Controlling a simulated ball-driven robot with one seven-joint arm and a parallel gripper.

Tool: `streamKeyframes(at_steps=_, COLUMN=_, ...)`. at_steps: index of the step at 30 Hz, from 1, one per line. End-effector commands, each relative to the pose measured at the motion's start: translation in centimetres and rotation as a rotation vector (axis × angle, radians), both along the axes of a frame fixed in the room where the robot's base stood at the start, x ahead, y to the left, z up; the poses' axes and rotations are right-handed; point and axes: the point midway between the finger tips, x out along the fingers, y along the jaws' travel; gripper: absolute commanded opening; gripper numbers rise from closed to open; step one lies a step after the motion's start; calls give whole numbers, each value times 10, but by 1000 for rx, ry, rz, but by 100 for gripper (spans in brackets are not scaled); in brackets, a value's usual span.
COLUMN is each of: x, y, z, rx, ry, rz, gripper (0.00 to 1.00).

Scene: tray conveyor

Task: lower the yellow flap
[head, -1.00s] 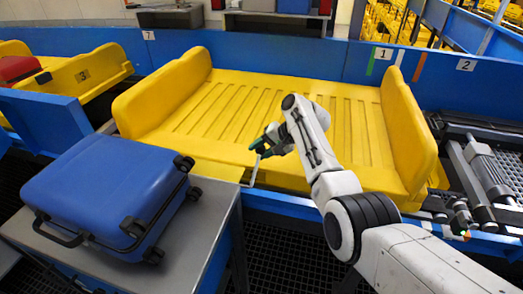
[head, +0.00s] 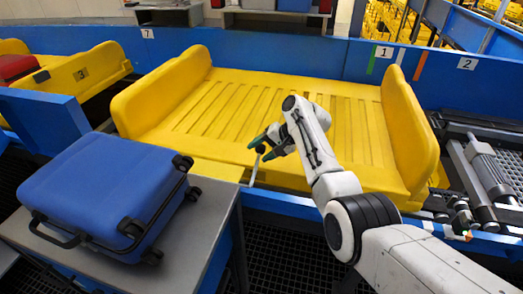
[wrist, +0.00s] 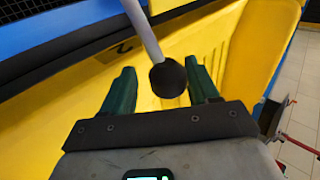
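A flat yellow plate, which looks like the yellow flap (head: 216,171), lies between the grey table and the big yellow tray in the head view. A thin grey lever (head: 254,172) stands at its right end and has a round black knob (head: 260,149) on top. In the wrist view the knob (wrist: 168,78) and the lever (wrist: 143,28) show large. My gripper (head: 259,152) is open, its green fingers on either side of the knob.
The yellow tray (head: 290,92) on the conveyor is empty. A blue suitcase (head: 110,192) lies on the grey table (head: 207,228) at the left. A blue rail (head: 285,205) runs along the tray's near side. Another tray (head: 95,72) with a red case (head: 18,67) is at the far left.

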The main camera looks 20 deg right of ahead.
Motion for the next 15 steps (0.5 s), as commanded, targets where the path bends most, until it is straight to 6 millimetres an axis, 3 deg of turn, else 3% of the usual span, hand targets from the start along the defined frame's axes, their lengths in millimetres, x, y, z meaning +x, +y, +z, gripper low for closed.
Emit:
streamKeyframes(at_steps=9, x=-1, y=-2, z=4, rx=1, ry=-2, rz=1, gripper=58)
streamKeyframes(at_steps=15, x=-11, y=-14, z=21, rx=1, ry=-4, rz=0, gripper=58)
